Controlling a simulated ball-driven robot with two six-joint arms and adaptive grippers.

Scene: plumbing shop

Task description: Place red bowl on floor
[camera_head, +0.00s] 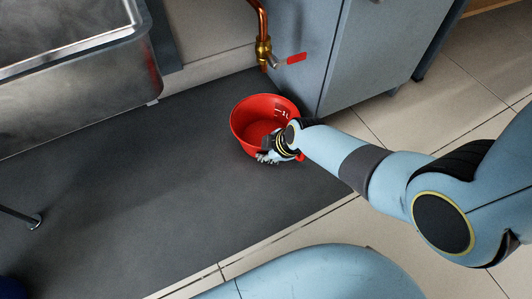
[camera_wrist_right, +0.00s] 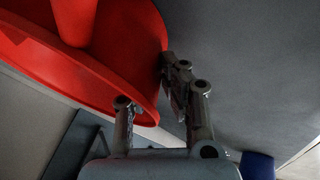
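The red bowl (camera_head: 262,112) is upright, open side up, over the dark floor mat in the head view, beside the grey-blue cabinet and near the copper tap. My right gripper (camera_head: 278,149) is at its near side, on the wall by the rim. In the right wrist view the bowl (camera_wrist_right: 125,50) fills the upper left. One finger of the right gripper (camera_wrist_right: 160,80) shows against the bowl's edge; the other fingertip is hidden behind the red wall. The fingers appear closed on it. Whether the bowl's base touches the mat cannot be told. My left gripper is out of view.
The grey-blue cabinet (camera_head: 375,50) stands right behind the bowl. The copper tap with brass valve (camera_head: 263,50) and red handle hangs above it. A metal basin (camera_head: 85,85) is at upper left. The dark mat (camera_head: 150,190) is clear left of the bowl; pale tiles (camera_head: 290,235) lie in front.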

